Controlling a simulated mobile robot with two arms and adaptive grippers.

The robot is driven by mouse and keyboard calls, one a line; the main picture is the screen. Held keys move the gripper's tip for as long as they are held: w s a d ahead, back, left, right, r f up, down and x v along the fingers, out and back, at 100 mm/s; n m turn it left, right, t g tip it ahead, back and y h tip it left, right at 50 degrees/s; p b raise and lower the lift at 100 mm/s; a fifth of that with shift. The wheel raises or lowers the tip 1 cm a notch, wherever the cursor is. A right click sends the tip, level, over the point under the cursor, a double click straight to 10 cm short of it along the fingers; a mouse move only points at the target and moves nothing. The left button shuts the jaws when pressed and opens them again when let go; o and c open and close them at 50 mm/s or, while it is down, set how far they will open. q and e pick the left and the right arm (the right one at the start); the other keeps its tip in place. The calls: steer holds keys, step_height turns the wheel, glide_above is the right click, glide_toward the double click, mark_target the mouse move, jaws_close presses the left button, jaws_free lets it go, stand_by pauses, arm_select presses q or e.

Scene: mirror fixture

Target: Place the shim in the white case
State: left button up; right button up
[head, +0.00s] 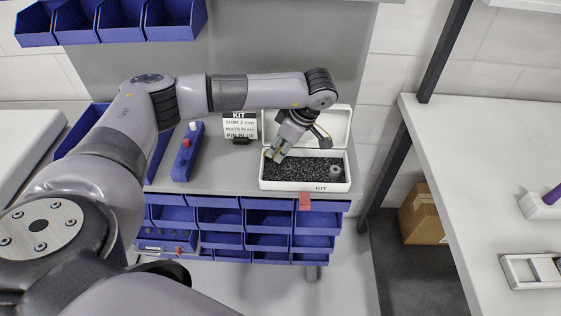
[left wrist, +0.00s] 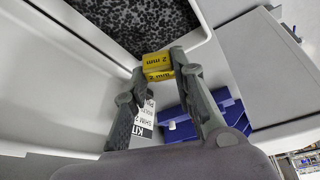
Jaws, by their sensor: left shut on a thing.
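The white case (head: 305,185), marked KIT, stands open on the grey bench with its lid tipped up at the back. Dark speckled foam (head: 300,172) fills it; the foam also shows in the left wrist view (left wrist: 135,22). My left gripper (head: 275,154) points down over the case's left end. It is shut on the yellow shim (left wrist: 157,65), marked 2 mm, which sits between the fingertips near the case's edge. In the head view the shim is small and partly hidden by the fingers. I cannot tell whether it touches the foam. My right gripper is not in view.
A grey round part (head: 335,170) sits in the case's right end. A KIT card (head: 240,125) stands left of the case. A blue block (head: 186,155) with pegs lies farther left. Blue bins (head: 270,220) hang below the bench front. A white table (head: 490,170) stands at the right.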

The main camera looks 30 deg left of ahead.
arm_select(q)
step_height(320, 180, down, 2)
steer(key=shift+f, duration=0.1)
step_height(320, 180, down, 4)
steer(key=shift+r+p, duration=0.1)
steer(key=shift+p, duration=0.3)
steer(key=shift+f, duration=0.35)
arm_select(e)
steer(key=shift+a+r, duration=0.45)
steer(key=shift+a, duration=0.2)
arm_select(q)
steer(key=o, duration=0.9)
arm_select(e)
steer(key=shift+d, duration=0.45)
arm_select(q)
steer(key=shift+r, duration=0.1)
